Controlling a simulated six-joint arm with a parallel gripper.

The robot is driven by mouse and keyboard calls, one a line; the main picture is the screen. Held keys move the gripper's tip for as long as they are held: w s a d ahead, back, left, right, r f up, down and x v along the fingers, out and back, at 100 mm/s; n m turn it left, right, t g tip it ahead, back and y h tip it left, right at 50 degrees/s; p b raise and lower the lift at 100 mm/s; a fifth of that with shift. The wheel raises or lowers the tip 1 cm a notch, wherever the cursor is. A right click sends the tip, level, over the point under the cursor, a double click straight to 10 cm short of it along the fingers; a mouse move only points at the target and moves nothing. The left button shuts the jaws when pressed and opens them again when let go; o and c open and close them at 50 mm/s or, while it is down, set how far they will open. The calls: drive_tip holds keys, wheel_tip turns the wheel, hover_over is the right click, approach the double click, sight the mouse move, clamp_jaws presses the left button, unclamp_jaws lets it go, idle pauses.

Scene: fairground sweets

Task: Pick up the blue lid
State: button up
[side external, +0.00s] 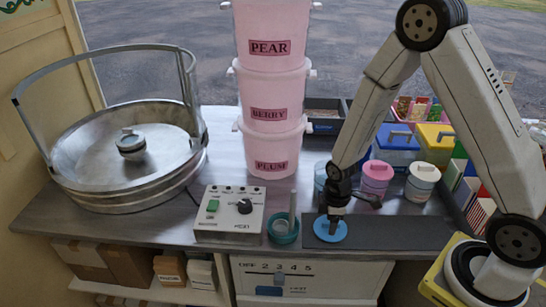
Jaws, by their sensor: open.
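The blue lid (325,237) is a flat round disc lying on the dark mat (400,234) near the counter's front edge. My gripper (333,218) points down over the middle of the lid, with its fingertips at or just above it. The jaws are open. The fingers hide the middle of the lid, so I cannot tell whether they touch it or sit around a knob.
A teal bowl (283,237) with an upright stick stands left of the lid, beside a control box (228,218). A blue canister (320,176), a pink canister (376,176) and a cream canister (421,186) stand behind. Stacked pink tubs (270,90) rise behind left.

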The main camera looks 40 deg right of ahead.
clamp_jaws()
drive_tip(key=shift+r, duration=0.15)
wheel_tip(320, 180, up, 10)
idle(1.0)
idle(0.6)
drive_tip(key=w+d+r, duration=0.6)
drive_tip(key=w+d, duration=0.4)
